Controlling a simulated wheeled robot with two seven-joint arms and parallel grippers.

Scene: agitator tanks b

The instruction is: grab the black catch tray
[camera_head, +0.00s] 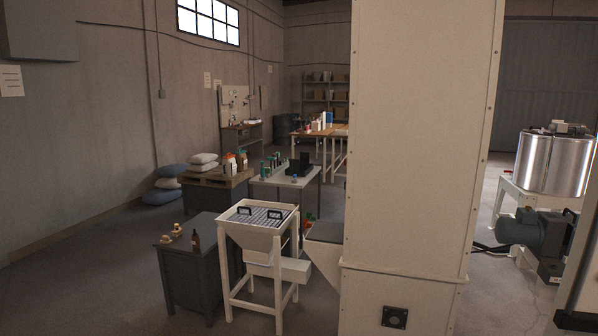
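I cannot make out a black catch tray for certain in the head view. A small black object (300,164) stands on a white-topped table left of centre, too small to tell what it is. A dark flat-topped surface (325,233) shows partly behind the large pale column and may be part of a hopper. Neither of my grippers is in view.
A large pale column (420,130) blocks the middle right. A white hopper stand (258,243) and a grey cabinet (190,275) stand in front of it to the left. A shiny steel tank (553,163) and motor (520,230) are at right. Floor at lower left is clear.

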